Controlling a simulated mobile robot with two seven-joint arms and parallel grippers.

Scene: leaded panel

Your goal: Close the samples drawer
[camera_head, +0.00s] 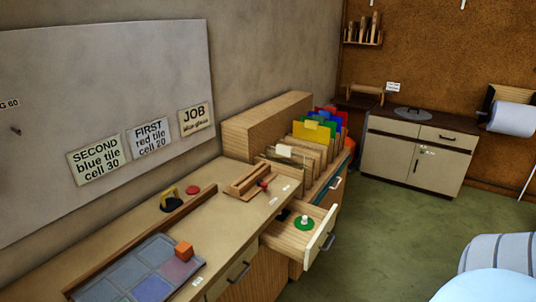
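A wooden drawer (320,238) with a pale front and a dark handle stands pulled out from the workbench, near the middle of the head view. It is the only drawer I see standing clearly open. A green disc with a white knob (303,223) lies inside it, and a small dark item lies farther in. Whether its label reads "samples" is too small to tell. Neither of my grippers shows in this view, so nothing of mine is seen touching the drawer.
The workbench (225,215) carries a grey tile tray (105,291), an orange block (184,251) and a wooden rack (247,183). Coloured glass sheets (318,130) stand in slots behind the drawer. A cabinet (418,150) stands at the back. Green floor (390,230) right of the drawer is clear.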

